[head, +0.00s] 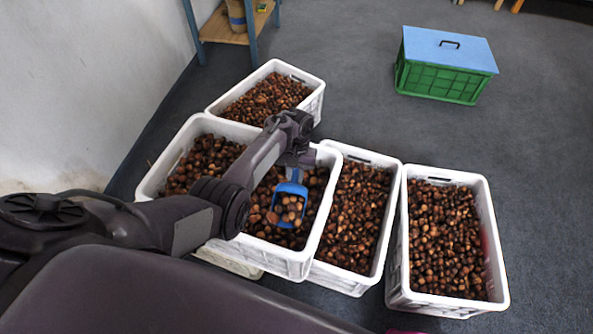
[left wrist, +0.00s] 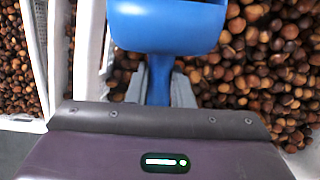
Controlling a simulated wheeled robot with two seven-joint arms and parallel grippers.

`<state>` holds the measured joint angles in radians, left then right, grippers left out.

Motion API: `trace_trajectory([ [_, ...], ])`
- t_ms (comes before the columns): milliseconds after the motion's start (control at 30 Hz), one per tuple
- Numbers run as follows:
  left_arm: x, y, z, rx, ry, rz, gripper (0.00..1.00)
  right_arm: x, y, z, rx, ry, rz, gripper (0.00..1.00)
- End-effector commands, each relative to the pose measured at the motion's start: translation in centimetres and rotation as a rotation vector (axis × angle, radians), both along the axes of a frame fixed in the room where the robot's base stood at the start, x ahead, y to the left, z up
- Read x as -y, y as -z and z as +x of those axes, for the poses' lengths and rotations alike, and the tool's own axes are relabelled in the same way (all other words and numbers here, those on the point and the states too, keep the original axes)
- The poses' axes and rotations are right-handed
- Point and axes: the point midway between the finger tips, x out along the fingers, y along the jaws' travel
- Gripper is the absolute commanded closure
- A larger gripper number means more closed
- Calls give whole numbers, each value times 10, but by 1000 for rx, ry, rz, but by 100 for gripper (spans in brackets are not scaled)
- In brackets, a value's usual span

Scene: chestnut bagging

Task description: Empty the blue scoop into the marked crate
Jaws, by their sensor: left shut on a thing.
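My left gripper (head: 294,170) is shut on the handle of the blue scoop (head: 289,187). The scoop hangs over the large white crate (head: 180,142) of chestnuts, and several chestnuts lie in its bowl. In the left wrist view the gripper's fingers (left wrist: 160,88) clasp the blue handle, and the scoop (left wrist: 166,27) shows only its back part. The rightmost white crate (head: 396,285) holds chestnuts and has a reddish patch on its right inner side; I cannot tell whether this is the mark. My right gripper is out of view.
Another white crate of chestnuts (head: 340,281) stands between the large crate and the rightmost one. A further white crate (head: 316,103) stands behind. A green crate (head: 440,82) with a blue lid stands at the back right. Grey floor is clear on the right.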

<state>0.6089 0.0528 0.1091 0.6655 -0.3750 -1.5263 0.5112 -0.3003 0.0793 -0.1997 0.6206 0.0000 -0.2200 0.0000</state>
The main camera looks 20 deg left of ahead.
Motion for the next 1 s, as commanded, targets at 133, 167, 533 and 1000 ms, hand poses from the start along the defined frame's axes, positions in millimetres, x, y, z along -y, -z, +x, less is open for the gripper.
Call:
trace_trajectory([
  [133, 0, -1, 0, 1, 0, 0, 100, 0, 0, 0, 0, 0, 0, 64],
  [167, 0, -1, 0, 1, 0, 0, 100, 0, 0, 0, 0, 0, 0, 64],
  [533, 1, 35, -7, 35, -1, 10, 100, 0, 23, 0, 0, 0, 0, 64],
  [1000, 5, 98, -24, 188, 1, 52, 100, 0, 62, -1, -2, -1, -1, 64],
])
